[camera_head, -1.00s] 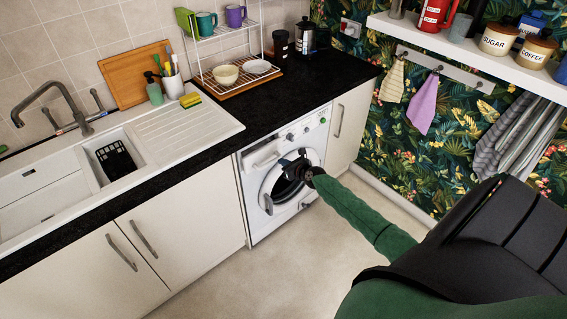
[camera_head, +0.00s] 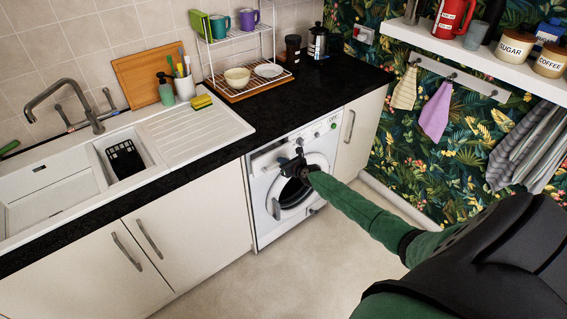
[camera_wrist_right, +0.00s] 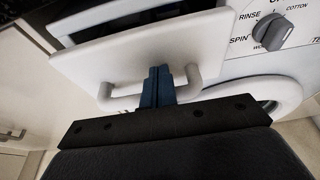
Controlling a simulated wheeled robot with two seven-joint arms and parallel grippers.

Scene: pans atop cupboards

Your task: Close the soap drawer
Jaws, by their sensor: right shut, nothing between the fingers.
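The soap drawer (camera_head: 265,162) is at the upper left of the white washing machine (camera_head: 256,218). In the right wrist view its white front (camera_wrist_right: 92,62) stands out from the machine, with a dark gap behind its top edge, so the drawer is open. A light curved handle (camera_wrist_right: 190,88) is on the front. My right gripper (camera_head: 286,160) is at the drawer. Its blue fingers (camera_wrist_right: 158,82) are shut and empty, pointing at the drawer front and overlapping the middle of the handle; contact cannot be told. My left gripper is out of view.
The round machine door (camera_head: 277,209) is just below my right gripper. The dial (camera_wrist_right: 272,30) is right of the drawer. A black worktop (camera_head: 225,135) overhangs above, and cupboards (camera_head: 190,230) stand to the left. The floor (camera_head: 290,270) in front is clear.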

